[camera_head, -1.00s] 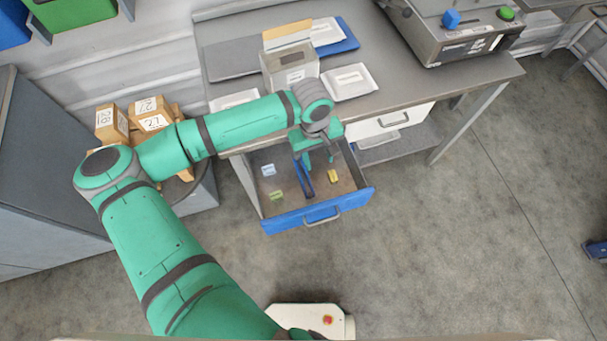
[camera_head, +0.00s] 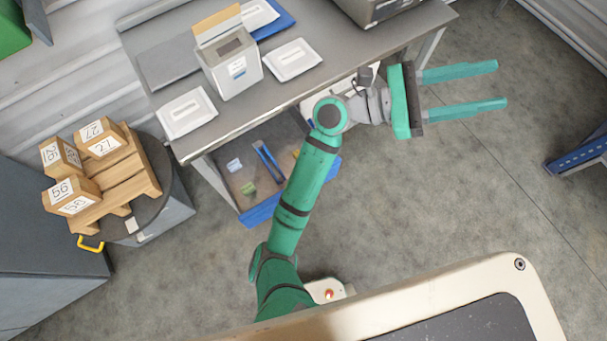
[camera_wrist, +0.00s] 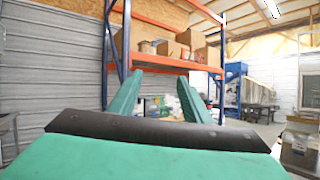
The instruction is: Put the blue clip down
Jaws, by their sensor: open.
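The blue clip (camera_head: 268,160) lies in the open blue-fronted drawer (camera_head: 262,211) under the workbench in the head view, to the left of my forearm. My gripper (camera_head: 504,85) is well to the right of the drawer, over the floor. Its two long green fingers are spread apart with nothing between them. In the wrist view my gripper (camera_wrist: 157,92) is also open and empty, facing across the room. My arm hides the right part of the drawer.
A white-grey box (camera_head: 232,75) and white packets (camera_head: 292,60) stand on the workbench (camera_head: 180,62). A pale card (camera_head: 235,165) and a green piece (camera_head: 248,188) lie in the drawer. Numbered wooden blocks (camera_head: 73,197) sit at left. Shelving (camera_wrist: 165,62) shows ahead.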

